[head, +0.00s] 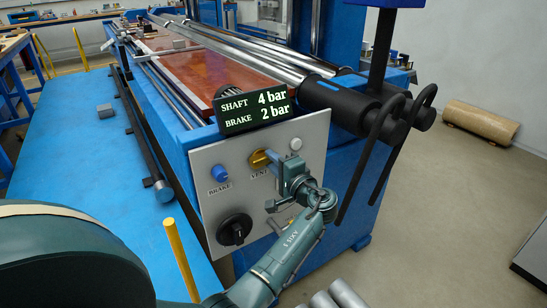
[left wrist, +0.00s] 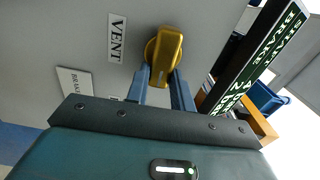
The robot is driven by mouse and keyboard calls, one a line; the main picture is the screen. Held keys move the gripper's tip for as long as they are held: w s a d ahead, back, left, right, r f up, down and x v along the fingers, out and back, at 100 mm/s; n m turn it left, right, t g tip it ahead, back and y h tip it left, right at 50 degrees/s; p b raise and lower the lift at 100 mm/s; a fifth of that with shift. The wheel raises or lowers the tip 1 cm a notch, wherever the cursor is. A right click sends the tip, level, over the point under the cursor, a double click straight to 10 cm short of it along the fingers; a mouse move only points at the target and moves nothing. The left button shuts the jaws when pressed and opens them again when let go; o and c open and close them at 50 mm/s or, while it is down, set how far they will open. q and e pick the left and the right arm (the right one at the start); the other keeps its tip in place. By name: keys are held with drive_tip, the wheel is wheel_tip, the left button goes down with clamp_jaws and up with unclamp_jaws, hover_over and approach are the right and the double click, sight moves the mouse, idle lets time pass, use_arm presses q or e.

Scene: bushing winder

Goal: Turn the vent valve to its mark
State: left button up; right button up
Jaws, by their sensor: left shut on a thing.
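The vent valve (head: 259,158) is a yellow handle on the grey control panel (head: 207,208), with a VENT label below it. In the left wrist view the yellow handle (left wrist: 165,50) sits beside the VENT label (left wrist: 117,38). My left gripper (head: 271,157) is at the panel, shut on the handle. In the wrist view its two blue fingers (left wrist: 160,88) lie on either side of the handle's near end. The gripper partly covers the handle in the head view. I cannot make out the valve's mark. My right gripper is in neither view.
A blue BRAKE knob (head: 219,172) is left of the valve, a black knob (head: 234,229) below, and a pale button (head: 296,144) to the right. A display (head: 255,108) above reads SHAFT 4 bar, BRAKE 2 bar. Black hooked bars (head: 358,172) stand right of the panel.

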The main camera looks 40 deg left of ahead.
use_arm(q)
drive_tip(key=shift+r+m, duration=0.2)
drive_tip(key=shift+m, duration=0.1)
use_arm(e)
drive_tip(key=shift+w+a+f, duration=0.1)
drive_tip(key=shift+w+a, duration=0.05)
use_arm(q)
drive_tip(key=o, duration=0.9)
drive_tip(key=shift+f, duration=0.1)
drive_tip(key=shift+o, duration=0.4)
drive_tip(key=shift+f, duration=0.15)
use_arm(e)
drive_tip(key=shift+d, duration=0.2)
